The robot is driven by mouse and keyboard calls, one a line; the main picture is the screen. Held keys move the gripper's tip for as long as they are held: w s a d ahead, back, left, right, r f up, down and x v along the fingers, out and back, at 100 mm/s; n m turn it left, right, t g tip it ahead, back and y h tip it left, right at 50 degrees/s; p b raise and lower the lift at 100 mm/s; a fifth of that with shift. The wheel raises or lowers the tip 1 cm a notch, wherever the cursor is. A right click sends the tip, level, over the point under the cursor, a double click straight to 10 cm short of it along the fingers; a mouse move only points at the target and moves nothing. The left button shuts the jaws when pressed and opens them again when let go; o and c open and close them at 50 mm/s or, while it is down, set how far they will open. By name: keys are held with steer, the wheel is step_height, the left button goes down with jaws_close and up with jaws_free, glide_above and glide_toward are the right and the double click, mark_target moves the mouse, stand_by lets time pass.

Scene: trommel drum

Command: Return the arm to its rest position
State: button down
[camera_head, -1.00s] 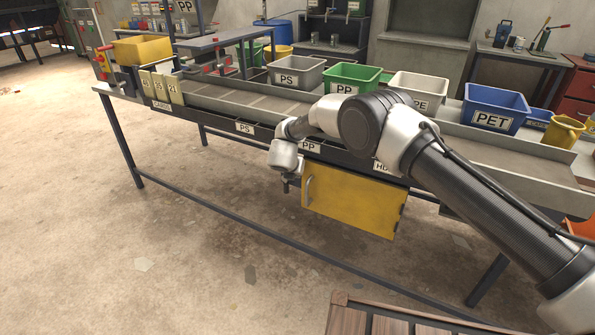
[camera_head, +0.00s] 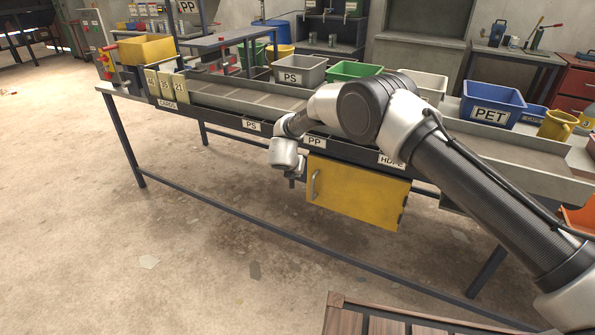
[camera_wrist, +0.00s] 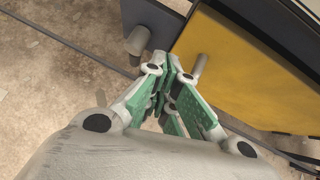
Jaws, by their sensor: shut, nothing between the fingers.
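My arm reaches in from the right of the head view and folds down at the front of the sorting bench. My gripper (camera_head: 292,183) hangs just left of a yellow cabinet door (camera_head: 357,192) under the bench; its fingertips are small and dark there. In the wrist view my gripper (camera_wrist: 167,75) shows green-padded fingers that meet at the tips, shut with nothing between them. The yellow door also fills the upper right of the wrist view (camera_wrist: 240,70), with its pale handle close beyond the fingertips. I cannot tell whether they touch.
The bench edge (camera_head: 215,118) with labels PS, PP and HDPE runs above the gripper. Grey, green, white and blue bins stand on the bench; the blue one (camera_head: 492,103) reads PET. Bare floor (camera_head: 90,240) lies open at left. A wooden slatted top (camera_head: 350,318) is at the bottom.

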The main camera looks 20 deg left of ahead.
steer(key=s+a+r+n+g+y, duration=0.25)
steer(key=s+a+n+y, duration=0.25)
steer(key=s+n, duration=0.75)
step_height(320, 180, up, 5)
steer(key=d+n+g+y, duration=0.1)
steer(key=d+n+g, duration=0.15)
steer(key=n, duration=0.65)
steer(key=s+d+r+n+h, duration=0.2)
steer(key=s+d+r, duration=0.8)
steer(key=d, duration=1)
steer(key=s+d+r+n+h, duration=0.2)
steer(key=s+d+r+n, duration=0.5)
steer(key=d, duration=1.4)
steer(key=s+d+r+n+h, duration=0.2)
steer(key=s+d+r+n, duration=0.3)
steer(key=s+d+r, duration=0.8)
steer(key=s+d, duration=0.1)
steer(key=d, duration=0.7)
steer(key=shift+r, duration=0.4)
